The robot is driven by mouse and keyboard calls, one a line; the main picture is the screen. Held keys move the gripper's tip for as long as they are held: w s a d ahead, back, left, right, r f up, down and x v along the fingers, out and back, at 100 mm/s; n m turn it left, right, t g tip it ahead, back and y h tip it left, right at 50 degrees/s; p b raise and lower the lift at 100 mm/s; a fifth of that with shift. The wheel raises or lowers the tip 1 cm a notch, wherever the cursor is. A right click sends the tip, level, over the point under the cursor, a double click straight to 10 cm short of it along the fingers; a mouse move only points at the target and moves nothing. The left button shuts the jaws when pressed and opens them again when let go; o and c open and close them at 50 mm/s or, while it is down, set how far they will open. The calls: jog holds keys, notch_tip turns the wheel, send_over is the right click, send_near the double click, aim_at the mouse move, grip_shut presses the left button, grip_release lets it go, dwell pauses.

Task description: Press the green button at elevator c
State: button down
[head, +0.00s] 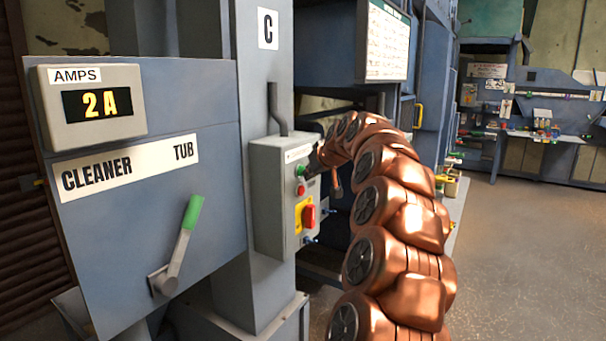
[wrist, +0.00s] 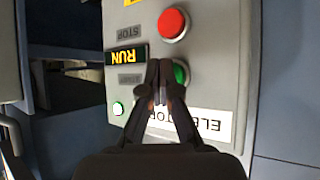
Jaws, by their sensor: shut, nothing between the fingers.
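The grey control box (head: 268,205) is fixed to the column below a sign (head: 268,29) reading C. Its green button (head: 300,170) sits above a red button (head: 300,190). In the wrist view the box appears upside down, with the green button (wrist: 181,72) partly hidden behind my right finger and the red STOP button (wrist: 174,22) clear of me. My gripper (wrist: 160,66) is shut and empty, its fingertips overlapping the green button's left edge. I cannot tell whether they touch it. In the head view my gripper (head: 314,165) is at the box's front, right of the green button.
A red rotary switch (head: 308,215) is lower on the box. A CLEANER TUB panel (head: 150,200) with a green-handled lever (head: 178,245) stands left. Floor (head: 520,240) at right is clear.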

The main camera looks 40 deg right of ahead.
jog(key=shift+s+d, duration=0.15)
jog(key=shift+s, duration=0.35)
jog(key=s+b, duration=0.1)
jog(key=s+d+b, duration=0.1)
jog(key=s, duration=0.2)
jog(key=shift+s+d+b, duration=0.25)
jog(key=shift+s+b, duration=0.15)
jog(key=shift+a, duration=0.1)
dwell(0.8)
